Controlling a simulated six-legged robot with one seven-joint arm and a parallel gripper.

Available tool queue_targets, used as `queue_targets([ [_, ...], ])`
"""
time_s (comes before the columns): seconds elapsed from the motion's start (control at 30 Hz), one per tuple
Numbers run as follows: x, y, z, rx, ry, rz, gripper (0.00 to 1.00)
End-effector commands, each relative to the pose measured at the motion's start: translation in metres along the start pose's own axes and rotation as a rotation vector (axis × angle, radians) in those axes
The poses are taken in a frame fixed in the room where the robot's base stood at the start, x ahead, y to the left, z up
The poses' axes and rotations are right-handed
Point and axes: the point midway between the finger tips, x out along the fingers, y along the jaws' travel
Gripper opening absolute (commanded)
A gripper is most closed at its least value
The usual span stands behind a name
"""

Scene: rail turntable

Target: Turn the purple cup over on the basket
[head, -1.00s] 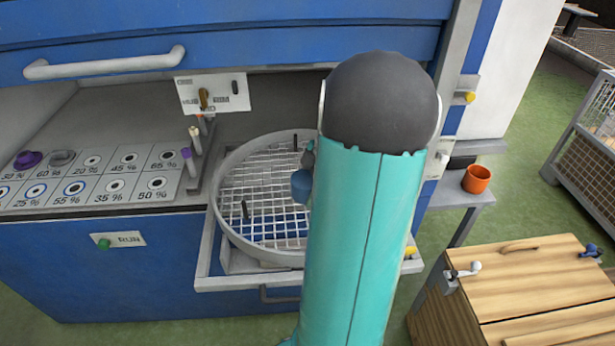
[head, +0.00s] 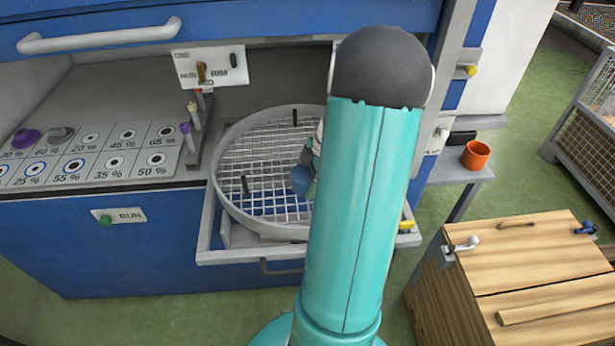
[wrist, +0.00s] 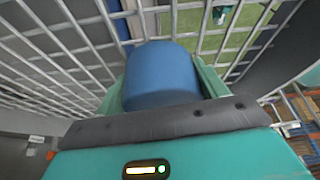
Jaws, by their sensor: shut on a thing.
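A purple cup-like piece (head: 25,138) sits at the 30% spot of the marked panel at far left in the head view. The round wire basket (head: 226,186) stands on a pulled-out tray in the middle. My gripper (wrist: 160,90) is shut on a blue cup (wrist: 161,75), which fills the space between its fingers in the wrist view. The blue cup (head: 301,180) also shows in the head view over the right part of the basket. My arm hides part of the basket and most of the gripper. I cannot tell whether the cup touches the mesh.
An orange cup (head: 475,155) stands on a side shelf at right. A wooden chest (head: 530,275) stands at lower right.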

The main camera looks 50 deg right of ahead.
Motion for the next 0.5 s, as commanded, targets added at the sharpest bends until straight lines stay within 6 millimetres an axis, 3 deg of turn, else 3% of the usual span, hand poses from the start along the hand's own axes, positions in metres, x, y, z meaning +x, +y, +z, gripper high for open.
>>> queue_targets([
  [0.5, 0.0037, -0.0001, 0.0015, 0.0, 0.001, -0.001, 0.41],
])
